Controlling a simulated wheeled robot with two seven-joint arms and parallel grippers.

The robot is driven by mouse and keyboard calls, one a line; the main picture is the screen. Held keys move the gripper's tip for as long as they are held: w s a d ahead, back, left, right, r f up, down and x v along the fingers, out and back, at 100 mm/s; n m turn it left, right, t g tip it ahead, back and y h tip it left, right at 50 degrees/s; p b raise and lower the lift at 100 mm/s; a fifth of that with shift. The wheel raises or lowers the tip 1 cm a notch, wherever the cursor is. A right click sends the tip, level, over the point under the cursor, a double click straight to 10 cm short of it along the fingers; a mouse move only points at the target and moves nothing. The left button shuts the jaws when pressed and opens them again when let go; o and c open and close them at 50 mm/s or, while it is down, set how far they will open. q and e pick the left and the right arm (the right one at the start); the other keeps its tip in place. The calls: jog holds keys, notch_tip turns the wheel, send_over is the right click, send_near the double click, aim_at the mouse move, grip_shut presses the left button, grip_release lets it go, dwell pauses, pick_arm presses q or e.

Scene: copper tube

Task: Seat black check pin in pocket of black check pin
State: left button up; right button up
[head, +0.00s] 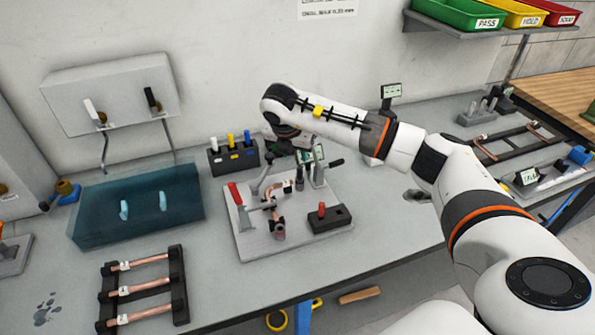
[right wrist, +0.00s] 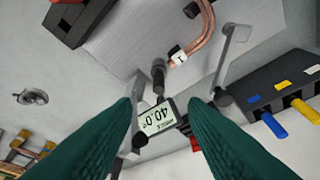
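In the right wrist view the block (right wrist: 262,84) shows at the right with the blue and yellow pins; the black pin is out of that view. My right gripper (head: 292,145) is over the back of the fixture plate, right of the block. Its green fingers (right wrist: 165,125) are apart with nothing clearly held between them. My left gripper is not in view.
The fixture plate (head: 255,245) carries a red-handled clamp (head: 237,194), copper tube (head: 278,227), a small display (right wrist: 157,118) reading 40.0 and a black block with a red pin (head: 322,211). A teal case (head: 100,218) and tube rack (head: 178,285) are left.

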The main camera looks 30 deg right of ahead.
aim_at(299, 168)
jog(key=p+x, duration=0.1)
jog(key=x, duration=0.2)
jog(key=shift+d+f, duration=0.1)
jog(key=shift+f, duration=0.2)
jog(key=p+x, duration=0.2)
jog(key=x, duration=0.2)
jog(key=shift+s+f+p, duration=0.15)
jog(key=shift+s+p, duration=0.05)
jog(key=shift+p, duration=0.2)
jog(key=shift+w+d+f, duration=0.1)
jog(key=shift+w+f, duration=0.05)
jog(key=shift+f, duration=0.3)
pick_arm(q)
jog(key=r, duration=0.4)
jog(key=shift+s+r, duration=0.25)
pick_arm(e)
grip_shut()
